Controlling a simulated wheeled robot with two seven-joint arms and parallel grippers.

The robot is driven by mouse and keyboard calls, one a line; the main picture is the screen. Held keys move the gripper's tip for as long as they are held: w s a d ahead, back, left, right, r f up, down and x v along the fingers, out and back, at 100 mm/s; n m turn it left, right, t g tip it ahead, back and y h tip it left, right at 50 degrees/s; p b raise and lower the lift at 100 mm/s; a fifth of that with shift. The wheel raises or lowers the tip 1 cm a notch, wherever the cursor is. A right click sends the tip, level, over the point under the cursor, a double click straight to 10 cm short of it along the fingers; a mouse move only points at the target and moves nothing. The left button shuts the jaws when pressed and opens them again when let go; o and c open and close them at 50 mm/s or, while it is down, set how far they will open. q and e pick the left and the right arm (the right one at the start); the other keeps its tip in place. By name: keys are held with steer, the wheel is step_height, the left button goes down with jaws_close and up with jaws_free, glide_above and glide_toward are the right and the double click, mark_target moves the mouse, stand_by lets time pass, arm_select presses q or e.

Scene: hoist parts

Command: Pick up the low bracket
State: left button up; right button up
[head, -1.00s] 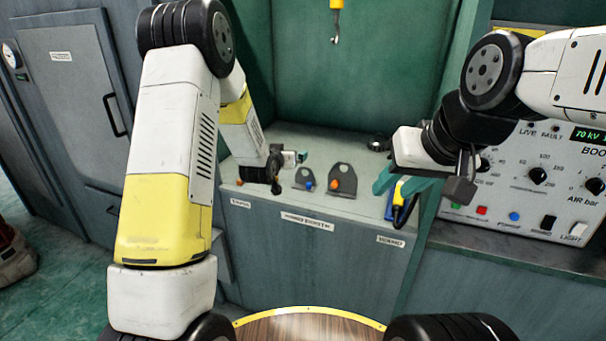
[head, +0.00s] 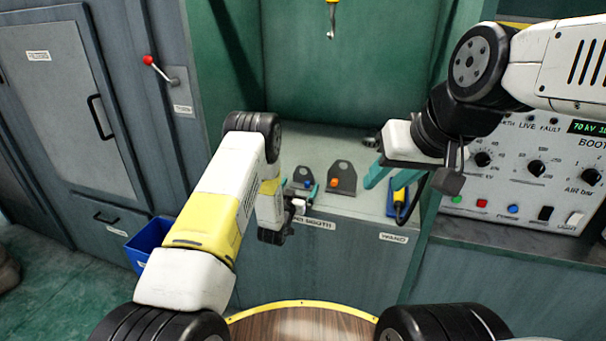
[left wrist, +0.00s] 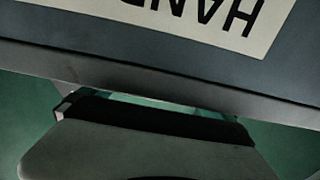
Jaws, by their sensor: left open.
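The low bracket (head: 300,184) is a small dark grey plate with a blue knob, standing on the counter. The left wrist view shows only the counter front and my gripper's body, no bracket. My right gripper (head: 382,178) is open, with teal fingers apart over the counter's right part.
A hook (head: 330,22) hangs above the counter (head: 345,206). A blue and yellow handheld device (head: 399,200) is at the counter's right edge. A control panel (head: 535,175) is at right. A blue bin (head: 147,243) and a red-knobbed lever (head: 160,70) are at left.

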mark_target(303, 178)
arm_select(q)
steer(key=x, duration=0.3)
steer(key=shift+w+d, duration=0.1)
steer(key=shift+w, duration=0.1)
steer(key=shift+c, duration=0.2)
steer(key=shift+r, duration=0.15)
steer(key=c, duration=2.1)
steer(key=shift+r, duration=0.15)
steer(key=shift+r, duration=1.6)
steer(key=s+d+r, duration=0.1)
steer(key=s+d, duration=0.1)
steer(key=s, duration=1.3)
steer(key=shift+s+d+r, duration=0.25)
steer(key=shift+s+d, duration=0.1)
steer(key=shift+d, duration=0.05)
